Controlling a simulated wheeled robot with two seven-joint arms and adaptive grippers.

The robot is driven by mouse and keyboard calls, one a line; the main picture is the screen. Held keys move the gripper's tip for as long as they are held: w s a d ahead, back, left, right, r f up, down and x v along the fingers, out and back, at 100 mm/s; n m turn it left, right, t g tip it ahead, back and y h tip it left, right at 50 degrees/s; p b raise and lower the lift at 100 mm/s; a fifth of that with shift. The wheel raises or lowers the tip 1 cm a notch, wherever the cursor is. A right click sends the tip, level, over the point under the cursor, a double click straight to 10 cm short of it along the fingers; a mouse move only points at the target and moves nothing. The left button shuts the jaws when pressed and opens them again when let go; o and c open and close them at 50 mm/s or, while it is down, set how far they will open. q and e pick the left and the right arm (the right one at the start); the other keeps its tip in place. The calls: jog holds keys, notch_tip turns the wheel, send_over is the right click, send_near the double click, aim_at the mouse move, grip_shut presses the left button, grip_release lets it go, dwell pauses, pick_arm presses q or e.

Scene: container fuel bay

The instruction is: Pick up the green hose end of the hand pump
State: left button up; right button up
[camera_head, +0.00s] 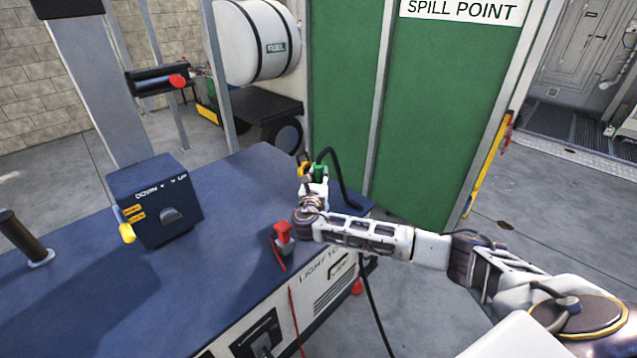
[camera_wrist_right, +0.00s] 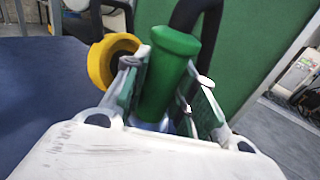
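The green hose end (camera_head: 320,171) of the hand pump stands at the far right corner of the blue top, with a black hose curving up beside it. In the right wrist view the green hose end (camera_wrist_right: 167,75) stands between the two fingers of my right gripper (camera_wrist_right: 165,85), close against both, and the gripper looks shut on it. In the head view my right gripper (camera_head: 313,185) hides its lower part. A yellow end (camera_head: 304,170) is just left of it; in the wrist view this yellow ring (camera_wrist_right: 105,63) is outside the left finger. My left gripper is not in view.
The blue top (camera_head: 220,240) carries a dark control box (camera_head: 155,202) and a red clamp (camera_head: 283,238). A green panel (camera_head: 430,110) rises close behind the hose end. A white fuel tank (camera_head: 262,40) stands at the back.

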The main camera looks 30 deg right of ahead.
grip_shut()
jog(key=shift+r, duration=0.15)
jog(key=shift+r+b, duration=0.6)
jog(key=shift+r, duration=4.3)
jog(key=shift+f, duration=0.1)
